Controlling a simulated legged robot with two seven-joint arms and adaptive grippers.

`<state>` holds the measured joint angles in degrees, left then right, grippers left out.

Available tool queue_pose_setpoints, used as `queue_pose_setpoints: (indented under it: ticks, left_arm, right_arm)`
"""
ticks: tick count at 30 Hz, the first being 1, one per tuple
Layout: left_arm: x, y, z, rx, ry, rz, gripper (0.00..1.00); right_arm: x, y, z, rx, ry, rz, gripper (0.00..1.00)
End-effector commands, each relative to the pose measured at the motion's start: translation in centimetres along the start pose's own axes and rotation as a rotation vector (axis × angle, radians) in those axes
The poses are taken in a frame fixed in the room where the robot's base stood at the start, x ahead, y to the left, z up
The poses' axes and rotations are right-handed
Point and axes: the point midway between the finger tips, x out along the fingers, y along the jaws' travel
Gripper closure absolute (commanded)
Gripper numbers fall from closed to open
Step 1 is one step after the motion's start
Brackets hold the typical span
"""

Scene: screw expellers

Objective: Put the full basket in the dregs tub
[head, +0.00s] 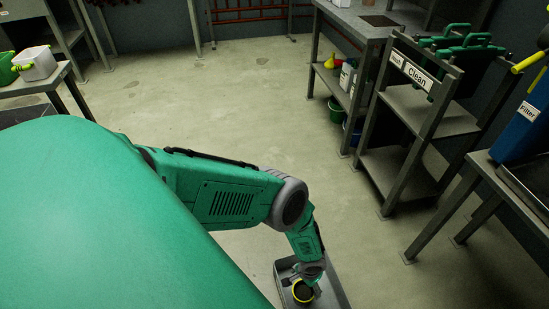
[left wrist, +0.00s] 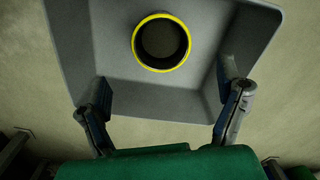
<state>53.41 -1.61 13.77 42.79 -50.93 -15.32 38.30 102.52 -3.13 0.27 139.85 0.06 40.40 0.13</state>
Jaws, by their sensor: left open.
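A round basket (head: 302,292) with a yellow rim sits inside a grey tub (head: 334,293) on the floor at the bottom of the head view. In the left wrist view the basket (left wrist: 161,43) shows from above, within the tub's sloping walls (left wrist: 80,45). Its inside is dark, and I cannot tell what it holds. My left gripper (head: 313,281) points down over the tub beside the basket. In the left wrist view its fingers (left wrist: 165,95) are spread wide and empty, apart from the basket. My right gripper is out of view.
A rack with a "Clean" sign (head: 418,76) and green-handled items stands at the right. A blue unit labelled "Filter" (head: 525,120) is on a bench at the far right. White (head: 36,64) and green containers stand on a table at the left. The middle floor is clear.

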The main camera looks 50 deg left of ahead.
Motion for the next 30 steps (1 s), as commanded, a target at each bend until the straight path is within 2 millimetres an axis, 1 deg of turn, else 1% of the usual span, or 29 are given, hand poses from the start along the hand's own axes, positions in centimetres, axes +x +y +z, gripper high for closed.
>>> queue_pose_setpoints:
  ticks: [5,8,11,15,20,23,26,30]
  left_arm:
    - [-0.5,0.7,0.2,0.011,-0.004,0.022,0.14]
    - [-1.6,1.9,0.8,0.025,-0.011,0.066,0.14]
    - [-3.4,3.2,1.9,0.041,-0.02,0.121,0.14]
    - [-6.6,4.4,3.6,0.051,-0.024,0.182,0.14]
    - [-10.6,4.4,6.0,0.047,-0.021,0.219,0.14]
    - [-13.4,3.9,7.4,0.038,-0.013,0.222,0.14]
    - [-16.3,2.9,9.1,0.026,-0.003,0.211,0.14]
    - [-20.7,0.9,11.5,0.005,0.014,0.172,0.14]
  right_arm:
    - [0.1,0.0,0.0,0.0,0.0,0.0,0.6]
    - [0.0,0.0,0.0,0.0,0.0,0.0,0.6]
    - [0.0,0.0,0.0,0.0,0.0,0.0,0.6]
    - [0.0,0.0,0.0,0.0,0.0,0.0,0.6]
    - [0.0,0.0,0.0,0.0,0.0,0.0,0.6]
    - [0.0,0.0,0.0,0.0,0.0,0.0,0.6]
    - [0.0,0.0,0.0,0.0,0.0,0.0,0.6]
    - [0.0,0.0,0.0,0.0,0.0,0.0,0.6]
